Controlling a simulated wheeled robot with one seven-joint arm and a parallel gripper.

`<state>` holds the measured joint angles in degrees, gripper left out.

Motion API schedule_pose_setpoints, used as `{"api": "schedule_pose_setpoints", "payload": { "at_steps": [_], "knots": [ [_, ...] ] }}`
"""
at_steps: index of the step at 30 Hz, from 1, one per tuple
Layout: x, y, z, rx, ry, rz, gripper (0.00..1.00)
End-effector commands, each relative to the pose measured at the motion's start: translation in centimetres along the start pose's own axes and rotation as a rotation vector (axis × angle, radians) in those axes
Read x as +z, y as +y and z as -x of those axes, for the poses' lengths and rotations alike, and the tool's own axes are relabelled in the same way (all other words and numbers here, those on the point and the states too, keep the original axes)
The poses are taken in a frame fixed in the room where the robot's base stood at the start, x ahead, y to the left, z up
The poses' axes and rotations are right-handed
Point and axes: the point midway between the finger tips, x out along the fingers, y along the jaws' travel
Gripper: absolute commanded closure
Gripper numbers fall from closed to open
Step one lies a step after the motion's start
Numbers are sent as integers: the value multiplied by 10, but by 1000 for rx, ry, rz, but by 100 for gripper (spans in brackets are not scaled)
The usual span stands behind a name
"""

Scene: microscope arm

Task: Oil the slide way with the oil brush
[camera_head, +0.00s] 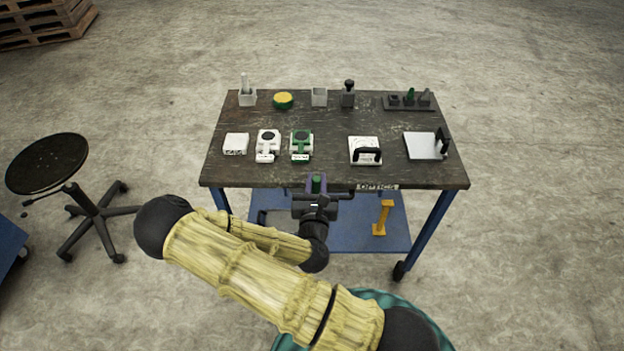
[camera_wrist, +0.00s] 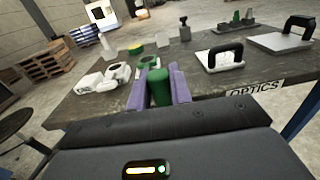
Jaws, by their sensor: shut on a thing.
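My gripper (camera_head: 316,190) is at the table's front edge, with purple fingers shut on a green cylinder (camera_wrist: 160,90), which looks like a handle. It also shows in the head view (camera_head: 317,183). Its lower end is hidden, so I cannot tell whether it carries bristles. I cannot tell for sure which piece is the slide way. On the table stand a white piece with a dark round top (camera_head: 268,145), a similar green and white piece (camera_head: 301,145), a white plate with a black handle (camera_head: 365,144) and a pale plate with an upright black handle (camera_head: 424,147).
The dark table top (camera_head: 330,126) has a clear middle strip. A stool (camera_head: 48,163) stands left.

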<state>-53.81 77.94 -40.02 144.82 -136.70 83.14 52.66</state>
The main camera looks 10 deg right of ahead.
Motion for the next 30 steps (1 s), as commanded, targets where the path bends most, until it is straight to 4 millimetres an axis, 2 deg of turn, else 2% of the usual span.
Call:
{"api": "schedule_pose_setpoints", "payload": {
  "at_steps": [8, 13, 17, 25, 30],
  "knots": [
    [-1, 0, 0, 2, -1, 1, 100],
    [-16, 3, -4, 33, -6, 10, 100],
    [-44, 7, -7, 90, -13, 18, 100],
    [-122, 5, -3, 235, -9, 15, 100],
    [-153, -1, 4, 289, -1, 3, 100]
  ]
}}
